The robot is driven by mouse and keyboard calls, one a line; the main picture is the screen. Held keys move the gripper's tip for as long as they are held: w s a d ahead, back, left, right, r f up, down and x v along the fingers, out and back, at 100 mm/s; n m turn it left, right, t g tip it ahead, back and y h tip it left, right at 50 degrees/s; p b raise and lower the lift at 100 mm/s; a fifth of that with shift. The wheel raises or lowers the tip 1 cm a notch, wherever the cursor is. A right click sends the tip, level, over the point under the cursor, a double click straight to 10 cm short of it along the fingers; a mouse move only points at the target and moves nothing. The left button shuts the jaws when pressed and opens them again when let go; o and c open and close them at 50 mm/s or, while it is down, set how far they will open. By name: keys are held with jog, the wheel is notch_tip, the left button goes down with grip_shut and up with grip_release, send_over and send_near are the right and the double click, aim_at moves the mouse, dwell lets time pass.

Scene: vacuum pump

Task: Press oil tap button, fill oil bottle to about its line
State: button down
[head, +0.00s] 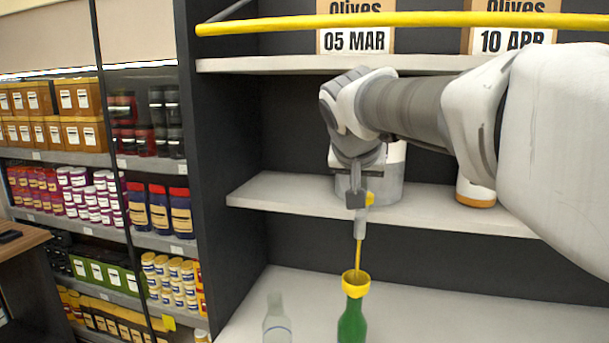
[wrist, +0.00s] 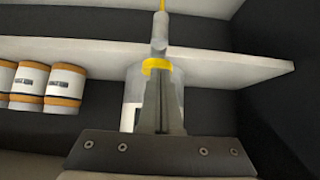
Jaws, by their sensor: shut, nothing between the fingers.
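The oil tank (head: 388,183) is a grey cylinder on the middle shelf, with a tap on its front that has a yellow part (head: 369,198) and a grey spout (head: 360,228). A thin yellow stream (head: 358,255) runs from the spout into a yellow funnel (head: 355,284) on a green bottle (head: 352,324). The oil level in the green bottle cannot be made out. A clear bottle (head: 277,322) with a thin line around it stands to the left. My gripper (wrist: 158,80) is shut and empty, its tips at the tap's yellow part in the wrist view.
A yellow rail (head: 400,20) crosses in front of the upper shelf with olive boxes (head: 355,38). An orange-based jar (head: 476,193) stands right of the tank. Similar jars (wrist: 64,90) show in the wrist view. The lower shelf (head: 480,315) is clear right of the green bottle.

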jog(key=shift+f, duration=0.25)
jog(key=w+r+p+v, duration=0.1)
jog(key=v, duration=0.5)
jog(key=w+r+p+v, duration=0.1)
jog(key=v, duration=0.6)
jog(key=shift+d+r, duration=0.2)
jog(key=shift+d, duration=0.15)
jog(key=shift+p, duration=0.3)
jog(key=s+d+f+n+g+y, duration=0.1)
jog(key=s+f, duration=0.9)
jog(key=f, duration=0.2)
jog(key=s+d+f+n+g+y, duration=0.1)
jog(key=s+d+f+n+g, duration=0.1)
jog(key=s+f, duration=0.8)
notch_tip(320, 180, down, 3)
jog(key=shift+f+n+y, duration=0.2)
jog(key=shift+n+y, duration=0.1)
jog(key=shift+y, duration=0.1)
